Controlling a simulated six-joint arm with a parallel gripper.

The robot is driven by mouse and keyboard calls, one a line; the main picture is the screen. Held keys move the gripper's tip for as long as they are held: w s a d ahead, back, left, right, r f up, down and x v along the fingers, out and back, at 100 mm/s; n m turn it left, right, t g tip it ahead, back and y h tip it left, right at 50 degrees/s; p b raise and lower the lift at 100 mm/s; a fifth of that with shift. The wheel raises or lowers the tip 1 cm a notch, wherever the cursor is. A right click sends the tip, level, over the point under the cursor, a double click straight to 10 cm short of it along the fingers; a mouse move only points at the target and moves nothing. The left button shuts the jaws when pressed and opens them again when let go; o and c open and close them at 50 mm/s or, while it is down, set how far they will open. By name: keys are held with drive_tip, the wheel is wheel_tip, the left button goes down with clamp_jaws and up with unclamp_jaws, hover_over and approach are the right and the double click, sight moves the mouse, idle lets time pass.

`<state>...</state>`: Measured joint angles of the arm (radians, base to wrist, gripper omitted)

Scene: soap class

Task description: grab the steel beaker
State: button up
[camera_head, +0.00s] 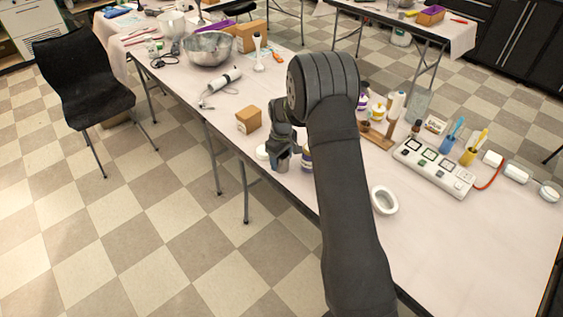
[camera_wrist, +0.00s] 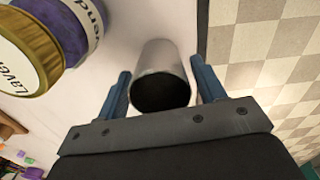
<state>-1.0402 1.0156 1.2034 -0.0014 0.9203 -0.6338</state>
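The steel beaker (camera_wrist: 162,62) stands on the white table in the wrist view, its dark open mouth facing the camera. My gripper (camera_wrist: 161,88) is open, with one blue finger on each side of the beaker. A gap shows between the beaker and each finger. In the head view, my gripper (camera_head: 284,152) points down at the near edge of the table, and the beaker (camera_head: 281,165) is a small grey shape partly hidden beneath it.
A bottle with a gold lid (camera_wrist: 30,52) and purple label stands close by on the left in the wrist view. A small brown box (camera_head: 248,119) is left of my gripper in the head view.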

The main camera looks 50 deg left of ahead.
drive_tip(key=c, duration=0.7)
